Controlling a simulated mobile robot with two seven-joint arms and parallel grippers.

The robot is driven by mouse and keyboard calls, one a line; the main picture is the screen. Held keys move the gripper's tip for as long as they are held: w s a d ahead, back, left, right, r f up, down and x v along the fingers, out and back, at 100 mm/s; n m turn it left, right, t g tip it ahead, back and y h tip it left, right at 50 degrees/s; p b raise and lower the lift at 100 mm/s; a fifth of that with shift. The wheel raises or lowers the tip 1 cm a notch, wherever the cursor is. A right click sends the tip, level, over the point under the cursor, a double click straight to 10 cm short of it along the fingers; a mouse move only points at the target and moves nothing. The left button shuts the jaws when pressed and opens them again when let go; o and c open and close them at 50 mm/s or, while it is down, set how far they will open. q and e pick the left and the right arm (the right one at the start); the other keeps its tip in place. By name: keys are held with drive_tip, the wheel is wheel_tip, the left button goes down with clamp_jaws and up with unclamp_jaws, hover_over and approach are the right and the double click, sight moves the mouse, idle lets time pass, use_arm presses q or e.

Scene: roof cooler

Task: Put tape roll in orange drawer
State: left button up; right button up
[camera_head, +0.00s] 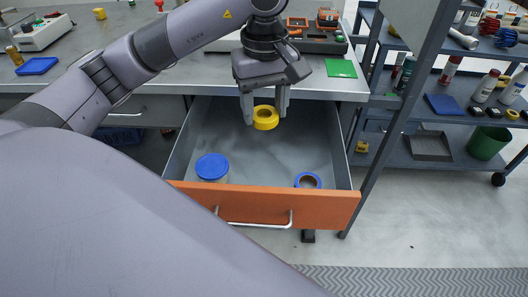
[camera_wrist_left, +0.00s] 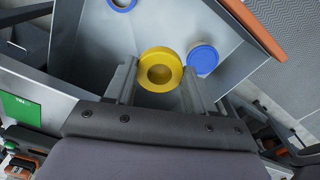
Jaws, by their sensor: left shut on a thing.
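The yellow tape roll (camera_head: 265,118) is held between the fingers of my left gripper (camera_head: 264,105), which is shut on it. It hangs over the open orange drawer (camera_head: 330,208), above the grey drawer floor. In the left wrist view the yellow tape roll (camera_wrist_left: 160,70) sits between the two fingertips of my left gripper (camera_wrist_left: 160,82). The drawer holds a blue-lidded round container (camera_head: 212,168) at its front left and a blue tape roll (camera_head: 308,181) at its front right. My right gripper is not in view.
The workbench (camera_head: 180,70) stands above and behind the drawer. A green card (camera_head: 341,68) lies near its front edge. A shelf rack (camera_head: 425,150) with bottles stands at the right. The middle of the drawer floor is clear.

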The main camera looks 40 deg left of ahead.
use_arm(q)
drive_tip(key=b, duration=0.2)
hover_over(265, 181)
wheel_tip(265, 181, down, 13)
drive_tip(key=shift+s+f, duration=0.1)
drive_tip(key=shift+f, duration=0.65)
wheel_tip(265, 181, down, 4)
drive_tip(key=shift+f, duration=0.1)
drive_tip(key=o, duration=1)
wheel_tip(265, 181, up, 12)
drive_tip(key=shift+r+p, duration=0.15)
drive_tip(key=shift+p, duration=0.15)
